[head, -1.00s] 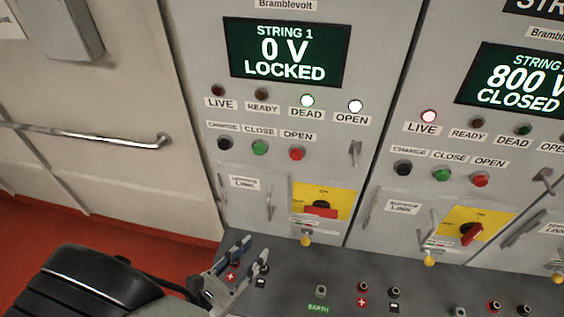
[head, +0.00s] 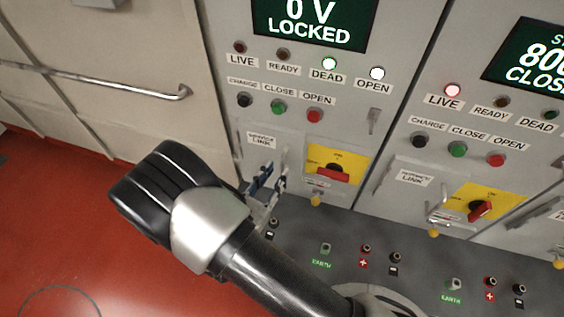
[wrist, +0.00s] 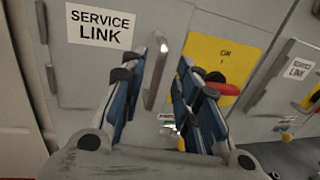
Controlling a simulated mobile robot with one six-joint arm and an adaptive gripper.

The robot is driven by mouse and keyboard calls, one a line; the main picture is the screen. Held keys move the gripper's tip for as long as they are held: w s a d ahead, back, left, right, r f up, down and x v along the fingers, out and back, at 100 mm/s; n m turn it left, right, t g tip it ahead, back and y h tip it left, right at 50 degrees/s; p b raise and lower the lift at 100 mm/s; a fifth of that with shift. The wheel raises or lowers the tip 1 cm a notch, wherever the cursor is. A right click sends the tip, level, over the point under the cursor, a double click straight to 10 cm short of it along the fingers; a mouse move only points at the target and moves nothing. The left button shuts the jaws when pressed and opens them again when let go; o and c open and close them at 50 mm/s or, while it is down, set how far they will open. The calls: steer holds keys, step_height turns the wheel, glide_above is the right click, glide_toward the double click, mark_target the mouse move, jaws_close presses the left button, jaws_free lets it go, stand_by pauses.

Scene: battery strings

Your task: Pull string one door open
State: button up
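The string one door is a small grey panel (head: 254,160) labelled "SERVICE LINK", left of a yellow switch plate. It shows closed, and in the wrist view the door (wrist: 85,72) fills the left side. Its vertical metal handle (wrist: 156,76) stands near its right edge. My gripper (head: 272,175) is in front of the door's lower right part. In the wrist view my gripper (wrist: 172,62) is open, with blue-padded fingers either side of the handle. Whether a finger touches it, I cannot tell.
The string one screen (head: 312,22) reads 0 V LOCKED; DEAD and OPEN lamps are lit. A yellow switch plate (head: 350,160) with a red handle is close right of my gripper. A grey ledge (head: 345,228) with sockets lies below. Red floor is free at left.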

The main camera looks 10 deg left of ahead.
mark_target(281, 166)
steer(key=shift+x, duration=2.3)
jaws_close()
steer(key=shift+a+r, duration=0.1)
steer(key=shift+r, duration=0.05)
